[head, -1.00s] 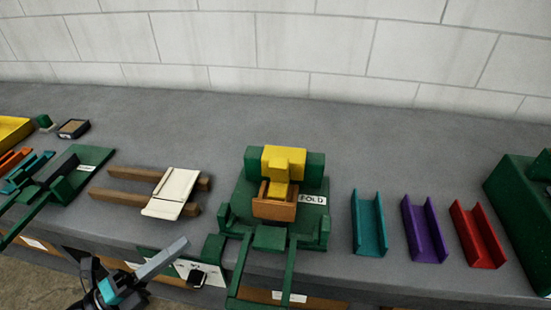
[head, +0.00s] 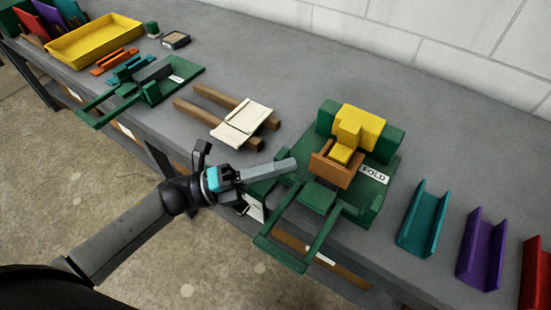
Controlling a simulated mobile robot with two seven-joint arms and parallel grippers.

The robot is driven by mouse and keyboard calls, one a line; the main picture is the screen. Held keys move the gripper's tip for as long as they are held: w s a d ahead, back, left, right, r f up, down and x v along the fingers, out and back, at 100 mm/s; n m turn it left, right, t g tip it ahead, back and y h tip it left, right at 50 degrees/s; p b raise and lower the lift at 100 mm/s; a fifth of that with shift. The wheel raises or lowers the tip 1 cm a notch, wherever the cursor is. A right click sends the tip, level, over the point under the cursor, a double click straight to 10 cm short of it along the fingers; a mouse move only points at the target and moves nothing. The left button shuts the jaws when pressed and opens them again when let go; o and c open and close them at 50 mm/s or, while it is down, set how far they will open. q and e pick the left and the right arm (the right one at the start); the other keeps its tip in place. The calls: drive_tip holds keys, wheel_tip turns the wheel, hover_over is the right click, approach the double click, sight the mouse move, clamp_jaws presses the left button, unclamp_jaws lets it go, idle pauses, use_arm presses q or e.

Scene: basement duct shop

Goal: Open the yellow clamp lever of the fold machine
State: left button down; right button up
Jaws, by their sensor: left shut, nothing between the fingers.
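The green fold machine (head: 376,200) with a "FOLD" label stands at the front of the bench, right of centre in the head view. Its yellow clamp lever (head: 347,135) sits at the top middle, with its stem upright and a yellow block behind it. An orange-brown piece (head: 335,168) sits in front of the lever's foot. A green U-shaped handle frame (head: 318,232) juts out over the bench's front edge. My left gripper (head: 290,165) is shut and empty, just left of the machine and apart from the lever. My right gripper is not in view.
Teal (head: 424,222), purple (head: 482,252) and red (head: 536,275) channels lie to the right. A cream sheet (head: 241,123) rests on wooden bars to the left. Another green machine (head: 182,78) and a yellow tray (head: 92,40) are farther left. Bare bench lies behind.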

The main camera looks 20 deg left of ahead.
sight(350, 132)
use_arm(q)
drive_tip(key=p+x, duration=0.1)
drive_tip(key=x, duration=0.5)
drive_tip(key=shift+r, duration=0.15)
drive_tip(key=w, duration=0.1)
drive_tip(key=w+d+r, duration=0.1)
drive_tip(key=shift+w, duration=0.35)
drive_tip(key=shift+w+d+r, duration=0.1)
drive_tip(key=shift+w+d, duration=0.15)
drive_tip(key=shift+w, duration=0.2)
drive_tip(key=shift+w, duration=0.1)
